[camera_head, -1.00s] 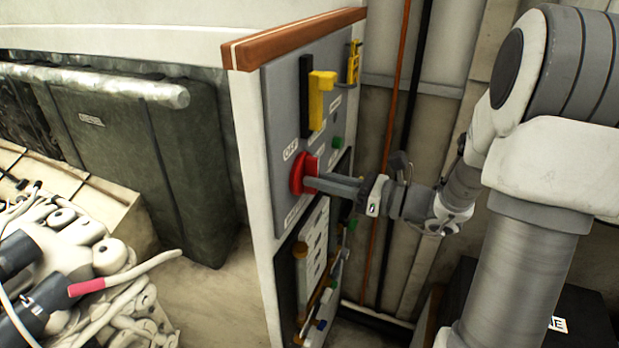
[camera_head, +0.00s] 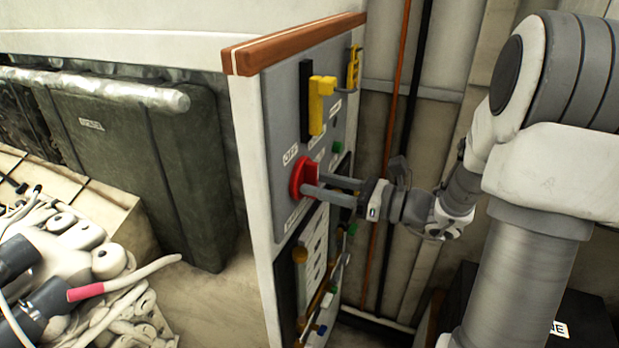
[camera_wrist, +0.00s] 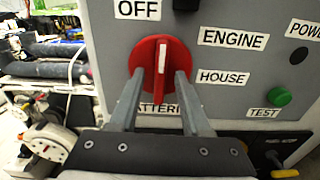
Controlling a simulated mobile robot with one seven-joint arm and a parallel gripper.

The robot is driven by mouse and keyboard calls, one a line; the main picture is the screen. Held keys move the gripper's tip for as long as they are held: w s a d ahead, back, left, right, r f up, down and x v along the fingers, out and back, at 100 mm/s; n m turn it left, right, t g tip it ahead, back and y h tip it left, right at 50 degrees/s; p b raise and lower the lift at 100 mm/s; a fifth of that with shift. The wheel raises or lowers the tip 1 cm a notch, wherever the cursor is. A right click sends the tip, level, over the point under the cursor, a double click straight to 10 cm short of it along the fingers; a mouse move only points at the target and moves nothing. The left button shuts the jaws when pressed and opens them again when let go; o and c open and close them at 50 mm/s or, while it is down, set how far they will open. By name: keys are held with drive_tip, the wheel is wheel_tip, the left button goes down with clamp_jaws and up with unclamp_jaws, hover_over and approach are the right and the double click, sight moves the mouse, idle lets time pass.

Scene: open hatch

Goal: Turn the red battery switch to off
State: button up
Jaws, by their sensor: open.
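The red battery switch (camera_wrist: 160,68) is a round knob with a raised bar on the grey panel in the wrist view. Its bar stands nearly vertical, with a white mark at the upper end. The OFF label (camera_wrist: 138,9) is above left, ENGINE (camera_wrist: 233,38) above right, HOUSE (camera_wrist: 223,77) to the right. My gripper (camera_wrist: 158,76) is open, one finger on each side of the bar; a gap shows on both sides. In the head view the switch (camera_head: 297,177) is partly hidden behind the fingertips of my gripper (camera_head: 313,183). The label below it is partly covered by the fingers.
A green TEST button (camera_wrist: 279,96) is right of the switch. A yellow lever (camera_head: 320,95) on a black strip sticks out above it. A lower panel with several small knobs (camera_head: 300,252) lies below. Orange and black pipes (camera_head: 388,150) run behind my wrist.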

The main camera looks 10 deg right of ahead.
drive_tip(key=p+v, duration=0.1)
drive_tip(key=v, duration=0.8)
idle(0.6)
idle(0.7)
